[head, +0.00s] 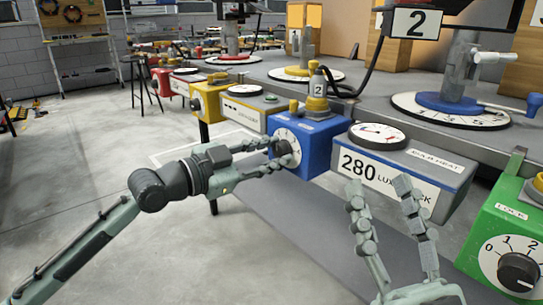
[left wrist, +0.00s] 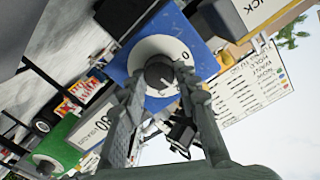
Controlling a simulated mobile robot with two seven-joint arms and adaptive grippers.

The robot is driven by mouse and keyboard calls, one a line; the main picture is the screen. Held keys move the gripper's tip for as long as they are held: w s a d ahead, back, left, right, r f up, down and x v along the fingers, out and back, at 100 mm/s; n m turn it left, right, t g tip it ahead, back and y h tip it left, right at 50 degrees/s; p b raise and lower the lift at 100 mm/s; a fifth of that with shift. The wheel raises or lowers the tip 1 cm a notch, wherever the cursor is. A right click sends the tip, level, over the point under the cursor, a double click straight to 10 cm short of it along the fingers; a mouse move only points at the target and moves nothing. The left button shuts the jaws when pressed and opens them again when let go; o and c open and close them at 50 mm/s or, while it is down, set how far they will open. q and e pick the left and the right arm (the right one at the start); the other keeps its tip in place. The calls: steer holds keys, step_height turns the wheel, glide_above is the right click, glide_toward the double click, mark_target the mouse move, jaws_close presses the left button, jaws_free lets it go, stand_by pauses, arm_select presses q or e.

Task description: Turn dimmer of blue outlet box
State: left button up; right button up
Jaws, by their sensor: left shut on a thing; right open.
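The blue outlet box (head: 318,138) is mounted along the front edge of the bench, near the middle of the head view. Its front has a white dial plate with a dark round dimmer knob (head: 283,148). My left gripper (head: 279,152) is at this face, with its fingers on either side of the knob, shut on it. In the left wrist view the dark knob (left wrist: 160,72) sits between the fingertips, on the white disc of the blue box (left wrist: 139,57). My right gripper (head: 388,190) is open and empty, in front of the grey 280 lux box.
The grey box labelled 280 (head: 400,182) is right of the blue box. A green box (head: 510,240) with a dial is at the far right. A yellow box (head: 209,101) stands to the left. Open floor (head: 100,120) lies at the left.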

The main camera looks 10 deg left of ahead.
arm_select(q)
steer(key=shift+m, duration=0.9)
steer(key=o, duration=1.2)
steer(key=shift+c, duration=0.2)
steer(key=v, duration=1.2)
